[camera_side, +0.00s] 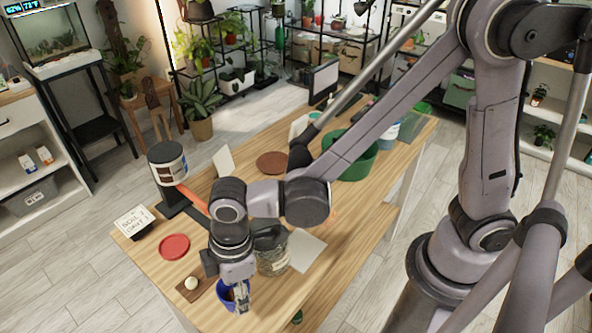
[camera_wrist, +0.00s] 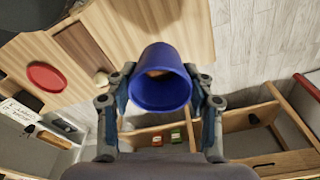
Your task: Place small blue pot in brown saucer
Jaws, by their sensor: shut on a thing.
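The small blue pot (camera_side: 227,297) is in my gripper (camera_side: 240,293), near the table's front edge. In the wrist view the blue pot (camera_wrist: 160,95) sits between both fingers of my gripper (camera_wrist: 161,106), its rim toward the camera and its inside partly visible. My gripper is shut on it. How high it is above the table I cannot tell. The brown saucer (camera_side: 272,162) lies flat and empty-looking toward the table's far side, well away from my gripper. A red saucer (camera_side: 174,246) lies left of my gripper and also shows in the wrist view (camera_wrist: 46,77).
A glass jar (camera_side: 272,258) stands just right of my gripper, with a pale sheet (camera_side: 305,249) beside it. A small brown board (camera_side: 193,290) bears a white ball. A lettered sign (camera_side: 133,221) stands at the left corner.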

